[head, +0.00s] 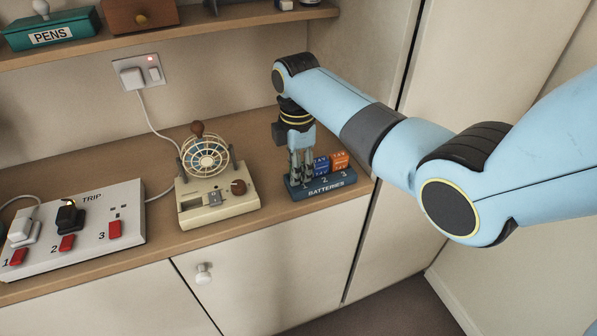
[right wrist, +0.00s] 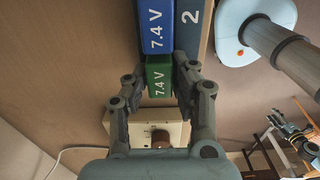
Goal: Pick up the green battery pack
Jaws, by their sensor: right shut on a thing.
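The battery tray (head: 322,190), a dark blue block lettered BATTERIES, stands on the right part of the wooden desktop. My right gripper (head: 302,178) reaches down over its left end. In the right wrist view, the green battery pack (right wrist: 159,80), marked 7.4 V, sits between the fingertips of that gripper (right wrist: 161,84), which is shut on it. The pack is in line with the blue pack (right wrist: 158,25); I cannot tell whether it is raised. The fingers hide it in the head view. My left gripper (right wrist: 300,138) seems to show small at the lower right of the wrist view.
An orange pack (head: 340,161) stands in the tray right of the blue one. A cream device with a wire cage (head: 207,160) stands to the left, with some bare desktop between. A TRIP switch panel (head: 85,225) lies farther left. A shelf (head: 190,35) runs above.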

